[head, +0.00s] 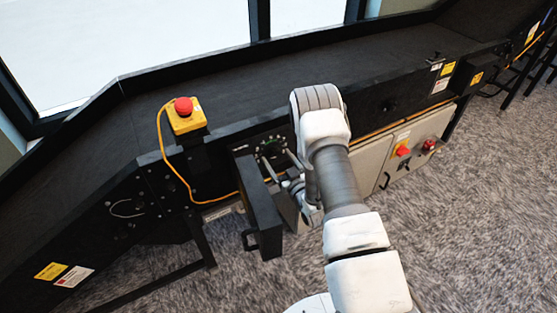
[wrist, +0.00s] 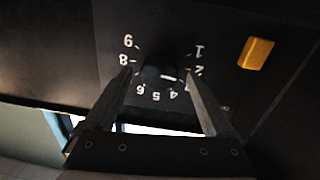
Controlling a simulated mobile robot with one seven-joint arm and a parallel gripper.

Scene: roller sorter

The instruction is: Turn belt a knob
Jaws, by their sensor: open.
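The belt knob (wrist: 160,74) is a dark round knob on a black panel, ringed by white numbers that show upside down in the wrist view. A pale pointer mark on it lies toward the right, near the 2. My gripper (wrist: 160,82) is open, with one finger on each side of the knob. I cannot tell whether the fingers touch it. In the head view the black control panel (head: 243,152) sits on the conveyor's side, and my gripper (head: 282,168) is in front of it. The knob is hard to make out there.
A yellow rectangular part (wrist: 256,53) is right of the dial. An open black cover (head: 263,215) hangs beside my gripper. A red emergency button on a yellow box (head: 186,117) stands above left. A grey cabinet (head: 420,142) with a red-yellow switch (head: 402,151) is at right.

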